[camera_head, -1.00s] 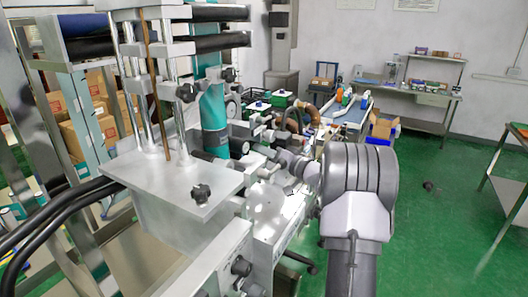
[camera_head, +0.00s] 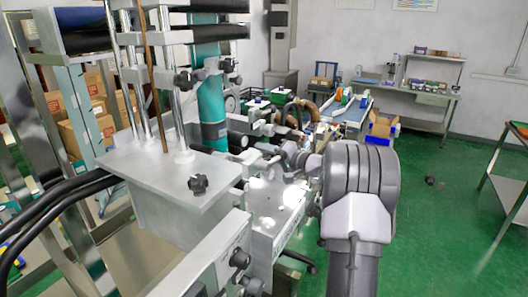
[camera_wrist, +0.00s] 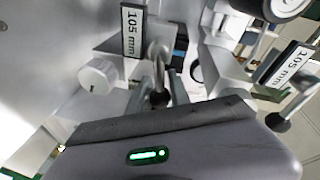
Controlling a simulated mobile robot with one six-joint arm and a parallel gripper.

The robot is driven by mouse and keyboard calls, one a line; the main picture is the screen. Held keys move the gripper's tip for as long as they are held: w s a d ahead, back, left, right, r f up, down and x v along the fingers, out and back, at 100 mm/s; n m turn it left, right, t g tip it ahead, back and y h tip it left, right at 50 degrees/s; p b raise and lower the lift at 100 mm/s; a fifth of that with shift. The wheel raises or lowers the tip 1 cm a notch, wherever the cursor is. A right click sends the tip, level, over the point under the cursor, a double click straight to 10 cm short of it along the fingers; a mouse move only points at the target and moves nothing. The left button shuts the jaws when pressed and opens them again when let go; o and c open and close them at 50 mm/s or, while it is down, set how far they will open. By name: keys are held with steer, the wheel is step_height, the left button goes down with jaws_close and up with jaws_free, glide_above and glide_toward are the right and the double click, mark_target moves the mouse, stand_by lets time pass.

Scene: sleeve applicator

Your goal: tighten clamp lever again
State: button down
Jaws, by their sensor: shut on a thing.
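The clamp lever (camera_wrist: 160,68) is a metal rod with a black ball knob, in the middle of the wrist view below a "105 mm" label. My gripper (camera_wrist: 157,88) is shut on the clamp lever, its grey fingers on either side near the knob. The gripper body covers the bottom of the wrist view. A second similar lever with a black knob (camera_wrist: 278,121) stands at the right, beside another "105 mm" label (camera_wrist: 286,64), apart from my gripper. In the head view my gripper (camera_head: 262,156) is small beside the machine, and the held lever cannot be made out.
The sleeve machine (camera_head: 165,175) with a flat grey plate, rollers and a teal cylinder (camera_head: 212,110) fills the left and centre. Black knobs and brackets crowd close around my gripper. Green floor is open at the right, before a workbench (camera_head: 425,97).

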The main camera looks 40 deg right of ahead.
steer(key=shift+f+m+g, duration=0.3)
steer(key=shift+f+m, duration=0.3)
steer(key=shift+m, duration=0.2)
steer(key=c, duration=1.2)
jaws_free()
steer(key=shift+c, duration=0.2)
